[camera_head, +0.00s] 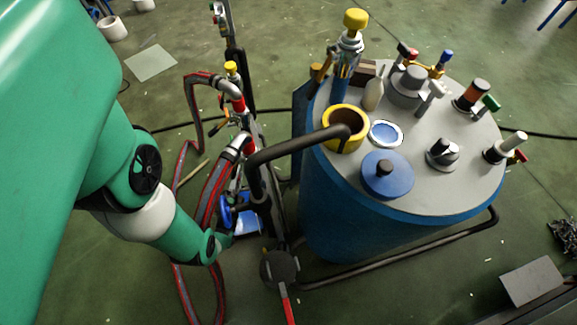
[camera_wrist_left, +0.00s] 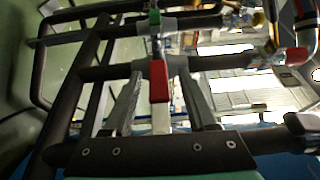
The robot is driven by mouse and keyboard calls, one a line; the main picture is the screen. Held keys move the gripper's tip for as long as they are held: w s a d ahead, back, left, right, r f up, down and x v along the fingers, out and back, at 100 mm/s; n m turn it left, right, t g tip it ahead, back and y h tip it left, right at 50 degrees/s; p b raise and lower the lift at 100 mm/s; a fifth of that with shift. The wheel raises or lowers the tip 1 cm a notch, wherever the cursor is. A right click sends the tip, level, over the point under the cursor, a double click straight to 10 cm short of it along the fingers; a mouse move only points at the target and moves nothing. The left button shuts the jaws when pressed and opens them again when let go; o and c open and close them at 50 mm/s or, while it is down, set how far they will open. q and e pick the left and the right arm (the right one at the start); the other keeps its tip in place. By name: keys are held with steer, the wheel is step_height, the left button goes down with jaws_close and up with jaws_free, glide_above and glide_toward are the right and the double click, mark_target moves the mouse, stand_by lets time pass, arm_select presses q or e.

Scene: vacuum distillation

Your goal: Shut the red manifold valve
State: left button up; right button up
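A red valve handle (camera_wrist_left: 158,82) shows in the left wrist view on a dark pipe, between the two grey fingers of my left gripper (camera_wrist_left: 160,78). The fingers are open, with a gap on each side of the handle. A green handle (camera_wrist_left: 154,18) sits farther along behind it. In the head view my left arm reaches down beside the pipe stand left of the tank, and its fingertips are hard to make out there. I cannot tell which red part in the head view is this handle. My right gripper is not in view.
A blue tank (camera_head: 345,215) with a grey lid carries several valves, a yellow-rimmed port (camera_head: 345,146) and a blue cap (camera_head: 387,174). Red-striped hoses (camera_head: 217,190) and a blue handwheel (camera_head: 226,212) crowd my left wrist. A red lever (camera_head: 287,308) points down at the bottom.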

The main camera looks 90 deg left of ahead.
arm_select(q)
steer(key=shift+d, duration=0.1)
steer(key=shift+d, duration=0.7)
steer(key=s+d, duration=0.2)
steer(key=d, duration=0.7)
steer(key=shift+s+d, duration=0.15)
steer(key=shift+d, duration=0.2)
